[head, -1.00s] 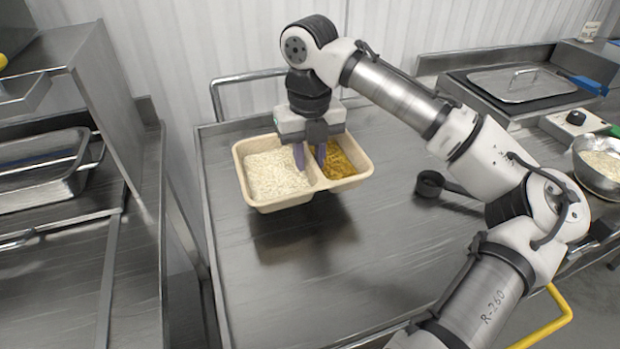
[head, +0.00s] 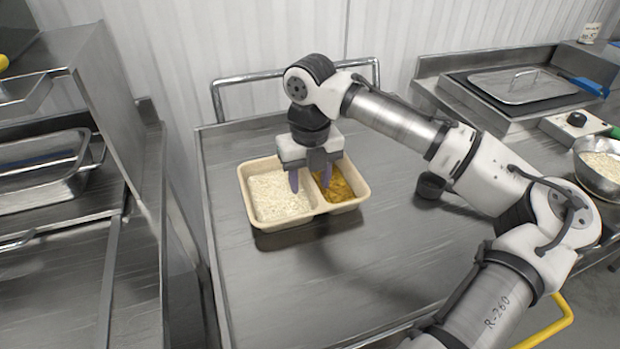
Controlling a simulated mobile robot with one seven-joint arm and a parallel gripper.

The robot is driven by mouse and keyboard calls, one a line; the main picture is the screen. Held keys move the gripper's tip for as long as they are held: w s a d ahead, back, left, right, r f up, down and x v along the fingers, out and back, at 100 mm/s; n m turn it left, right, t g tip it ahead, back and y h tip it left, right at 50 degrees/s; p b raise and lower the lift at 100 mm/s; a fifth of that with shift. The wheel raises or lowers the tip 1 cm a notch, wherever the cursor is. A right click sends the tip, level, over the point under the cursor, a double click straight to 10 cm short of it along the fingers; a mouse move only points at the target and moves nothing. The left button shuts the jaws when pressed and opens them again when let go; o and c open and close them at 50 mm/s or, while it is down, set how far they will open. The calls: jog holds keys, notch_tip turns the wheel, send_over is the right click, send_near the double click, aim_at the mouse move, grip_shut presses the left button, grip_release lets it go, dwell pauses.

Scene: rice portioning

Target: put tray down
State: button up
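The beige two-compartment tray (head: 247,210) sits low at the left part of the steel table and appears to rest on it, with a dark shadow close along its front. Its left compartment holds white rice (head: 277,195). Its right compartment holds a yellow-brown food (head: 340,188). My gripper (head: 310,184) points down over the tray's middle. Its two purple fingers stand apart, one on each side of the divider (head: 314,197), with visible gaps to it. The gripper looks open. The fingertips' exact height against the divider is hard to tell.
The steel table (head: 300,295) is clear in front of the tray. A black scoop (head: 430,186) lies to the right, partly hidden by my arm. A metal bowl of rice (head: 601,165) stands at the far right. A shelf unit with a metal pan (head: 45,170) is at left.

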aim_at(310, 178)
jog(key=shift+r, duration=0.1)
notch_tip(310, 178, up, 12)
dwell(0.5)
